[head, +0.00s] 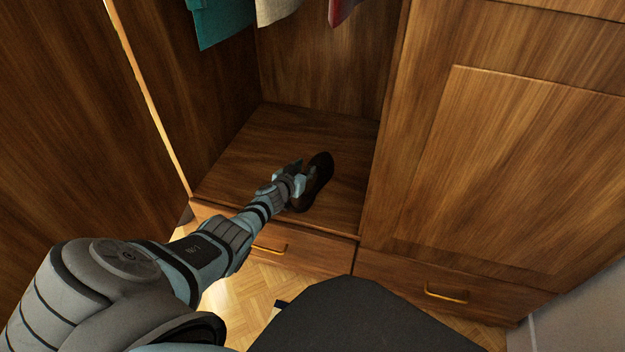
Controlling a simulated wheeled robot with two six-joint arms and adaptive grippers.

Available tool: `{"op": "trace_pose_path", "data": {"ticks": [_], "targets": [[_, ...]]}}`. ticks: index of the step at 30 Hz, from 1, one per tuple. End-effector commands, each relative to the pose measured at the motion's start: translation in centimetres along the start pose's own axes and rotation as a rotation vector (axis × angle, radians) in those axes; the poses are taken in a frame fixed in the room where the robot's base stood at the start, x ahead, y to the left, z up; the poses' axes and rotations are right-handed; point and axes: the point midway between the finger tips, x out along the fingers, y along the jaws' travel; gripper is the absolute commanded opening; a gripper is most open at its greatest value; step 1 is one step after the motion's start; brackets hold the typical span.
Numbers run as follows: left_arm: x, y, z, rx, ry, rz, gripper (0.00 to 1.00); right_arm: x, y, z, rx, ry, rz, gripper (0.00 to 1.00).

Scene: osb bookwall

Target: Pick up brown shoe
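The brown shoe (322,170) is dark and stands on the wooden floor of the open wardrobe compartment (255,135). My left arm reaches in from the lower left. My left gripper (301,183) is at the shoe's left side, against it or very close to it. The fingers overlap the shoe in the head view and are small, so I cannot tell whether they are closed on it. My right gripper is not in view.
Teal, cream and red clothes (222,20) hang above the compartment. An open door (70,120) stands at the left and a closed wooden door (520,175) at the right. Drawers with brass handles (446,293) lie below. The compartment floor around the shoe is clear.

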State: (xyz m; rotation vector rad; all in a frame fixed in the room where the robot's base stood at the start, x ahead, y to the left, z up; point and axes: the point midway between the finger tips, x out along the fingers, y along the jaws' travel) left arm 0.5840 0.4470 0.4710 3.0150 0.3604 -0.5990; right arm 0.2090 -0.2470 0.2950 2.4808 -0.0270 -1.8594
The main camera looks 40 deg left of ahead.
Motion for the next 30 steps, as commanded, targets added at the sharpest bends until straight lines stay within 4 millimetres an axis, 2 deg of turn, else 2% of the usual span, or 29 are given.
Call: {"op": "trace_pose_path", "data": {"ticks": [1, 5, 30], "targets": [[-0.01, 0.01, 0.01, 0.000, 0.000, 0.000, 0.20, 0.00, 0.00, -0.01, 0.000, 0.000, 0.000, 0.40], [-0.02, 0.00, 0.02, 0.000, 0.000, 0.000, 0.00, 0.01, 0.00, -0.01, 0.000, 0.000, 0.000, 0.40], [-0.06, 0.15, 0.28, -0.002, -0.005, 0.001, 0.00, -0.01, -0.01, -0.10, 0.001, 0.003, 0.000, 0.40]]}}
